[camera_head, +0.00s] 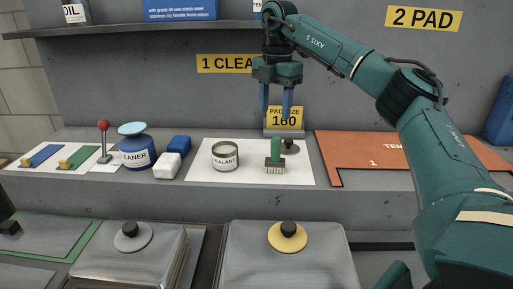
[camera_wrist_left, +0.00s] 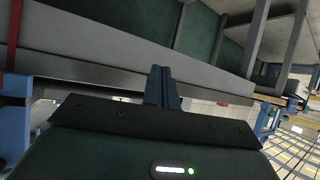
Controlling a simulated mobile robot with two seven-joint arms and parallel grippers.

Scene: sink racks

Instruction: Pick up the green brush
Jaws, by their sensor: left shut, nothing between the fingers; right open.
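The green brush (camera_head: 275,152) stands upright, bristles down, on a white sheet (camera_head: 205,172) on the counter in the head view. My right gripper (camera_head: 275,113) comes in from the right and points down, its two blue fingers apart and empty. Its fingertips are a little above the brush handle and look apart from it. My left gripper (camera_wrist_left: 162,72) shows only in the left wrist view, where its blue fingers are together with nothing between them. The brush does not show in that view.
An orange template (camera_head: 370,152) lies to the right. A shelf (camera_head: 150,27) runs above. White and blue blocks (camera_head: 167,165) lie left.

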